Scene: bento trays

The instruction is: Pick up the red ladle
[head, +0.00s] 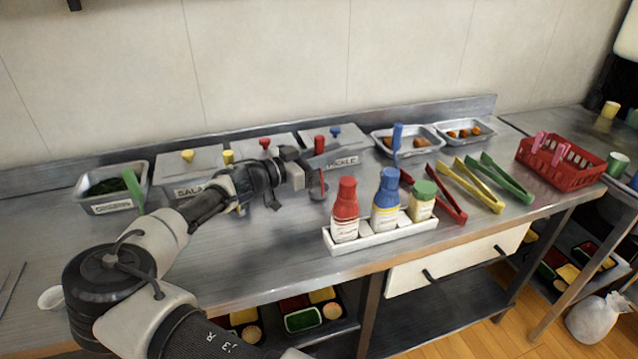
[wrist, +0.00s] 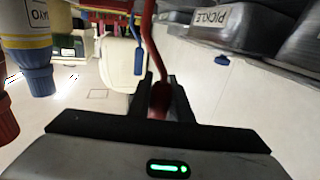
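The red ladle (wrist: 160,98) shows in the wrist view with its thick red handle end between the two dark fingers of my gripper (wrist: 162,92). The fingers lie close along both sides of the handle, and its thin stem runs up out of the picture. In the head view the red handle (head: 319,145) shows at the tip of my gripper (head: 308,164), in front of the lidded PICKLE container. Below it a small part (head: 317,186), seemingly of the ladle, shows near the counter. I cannot tell whether it touches the counter.
A white caddy (head: 372,238) with sauce bottles stands to the right of my gripper. Red, yellow and green tongs (head: 478,186) lie beyond it, before a red basket (head: 572,170). Lidded containers (head: 190,165) line the back. The counter's front left is mostly clear.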

